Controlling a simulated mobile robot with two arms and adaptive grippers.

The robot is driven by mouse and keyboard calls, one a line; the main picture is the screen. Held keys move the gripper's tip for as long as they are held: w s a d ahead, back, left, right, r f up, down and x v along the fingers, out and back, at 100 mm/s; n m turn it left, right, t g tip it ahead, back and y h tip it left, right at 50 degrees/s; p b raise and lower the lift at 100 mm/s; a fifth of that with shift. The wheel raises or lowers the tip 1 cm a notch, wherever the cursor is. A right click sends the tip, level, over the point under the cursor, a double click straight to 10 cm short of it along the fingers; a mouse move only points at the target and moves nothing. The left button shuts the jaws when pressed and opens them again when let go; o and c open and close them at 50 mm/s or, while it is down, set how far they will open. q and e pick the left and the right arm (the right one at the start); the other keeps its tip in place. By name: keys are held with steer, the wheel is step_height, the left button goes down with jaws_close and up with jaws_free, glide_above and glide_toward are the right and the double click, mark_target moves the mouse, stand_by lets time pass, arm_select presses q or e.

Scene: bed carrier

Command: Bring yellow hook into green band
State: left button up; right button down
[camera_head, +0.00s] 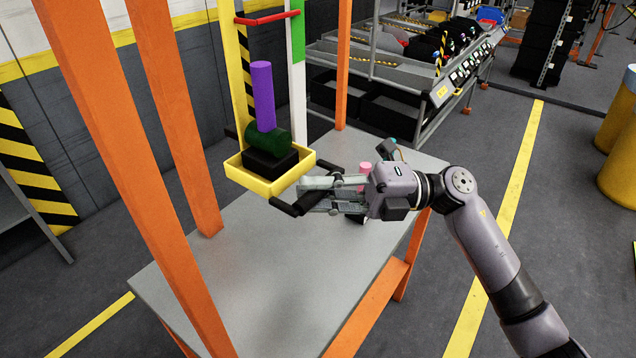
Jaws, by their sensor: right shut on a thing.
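The yellow carrier, a tall upright post with a shallow tray (232,170) at its foot, stands out over the far part of the grey table. The tray bears a black block (270,162), a dark green cylinder on its side (268,141) and an upright purple cylinder (263,95). A red bar (265,19) runs from the yellow post toward a white post with a green band (298,42). In the picture the bar's end lies at the band's upper part. My left gripper is out of view.
The grey table (240,270) is largely bare in front. Orange posts (175,100) rise around it. A pink cylinder (365,167) shows behind my right gripper, its base partly hidden. Racks with bins (400,90) stand behind, and yellow barrels (618,140) at the right.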

steer(key=shift+f+b, duration=0.65)
steer(key=shift+f, duration=0.7)
steer(key=c, duration=1.5)
jaws_free()
steer(key=v, duration=1.2)
steer(key=shift+d+r, duration=0.1)
